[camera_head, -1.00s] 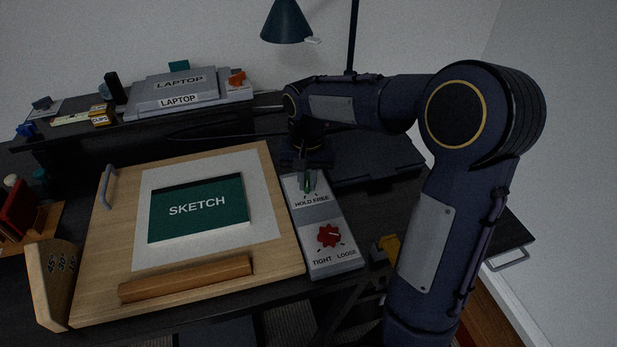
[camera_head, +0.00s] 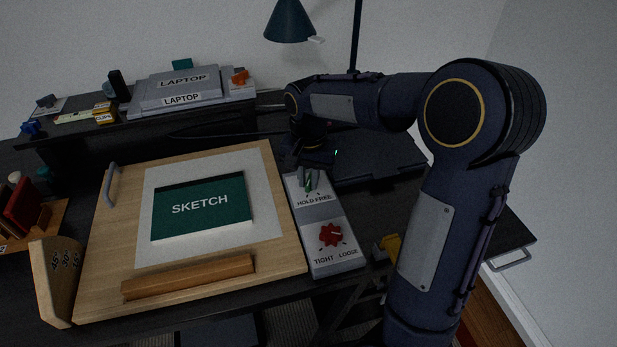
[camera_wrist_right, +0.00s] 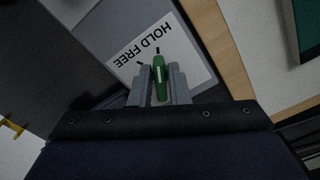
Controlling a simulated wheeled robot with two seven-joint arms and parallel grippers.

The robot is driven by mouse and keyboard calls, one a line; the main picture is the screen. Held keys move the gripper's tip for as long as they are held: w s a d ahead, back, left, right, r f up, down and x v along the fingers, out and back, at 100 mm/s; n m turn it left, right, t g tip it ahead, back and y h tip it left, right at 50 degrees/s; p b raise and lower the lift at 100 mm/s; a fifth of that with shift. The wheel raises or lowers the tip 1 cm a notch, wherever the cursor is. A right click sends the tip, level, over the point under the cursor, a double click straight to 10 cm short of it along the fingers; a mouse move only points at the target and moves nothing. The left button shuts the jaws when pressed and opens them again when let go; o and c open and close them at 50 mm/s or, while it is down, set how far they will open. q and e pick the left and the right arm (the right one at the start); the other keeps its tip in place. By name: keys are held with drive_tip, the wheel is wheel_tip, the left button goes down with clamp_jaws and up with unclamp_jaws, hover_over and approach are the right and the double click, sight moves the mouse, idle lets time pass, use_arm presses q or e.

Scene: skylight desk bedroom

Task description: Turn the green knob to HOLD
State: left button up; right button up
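The green knob (camera_head: 308,184) is at the far end of the grey panel (camera_head: 339,265), behind the HOLD and FREE lettering. In the right wrist view the green knob (camera_wrist_right: 160,82) stands between the two grey fingers of my right gripper (camera_wrist_right: 160,90), which appear closed against its sides. My left gripper is not in view.
A red knob (camera_head: 330,234) marked TIGHT and LOOSE is nearer on the same panel. The wooden drawing board (camera_head: 110,250) with the SKETCH pad (camera_head: 201,208) lies close on the left. A lamp (camera_head: 289,22) and a laptop (camera_head: 180,90) are behind.

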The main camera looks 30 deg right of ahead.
sight(308, 182)
drive_tip(key=o, duration=0.3)
wheel_tip(308, 182, up, 8)
drive_tip(key=shift+f, duration=0.2)
drive_tip(key=shift+r, duration=0.1)
idle(0.5)
drive_tip(key=shift+s, duration=0.2)
drive_tip(key=s+a+f+n+t+y, duration=0.2)
drive_tip(key=s+a+n, duration=0.1)
drive_tip(key=s, duration=0.7)
drive_tip(key=s+a+f+n+t+y, duration=0.1)
drive_tip(key=s+a+f+n+t, duration=0.1)
drive_tip(key=s, duration=0.9)
drive_tip(key=shift+a+f+n+t+y, duration=0.15)
drive_tip(key=shift+a+n+t+y, duration=0.25)
drive_tip(key=shift+a+n+t, duration=0.55)
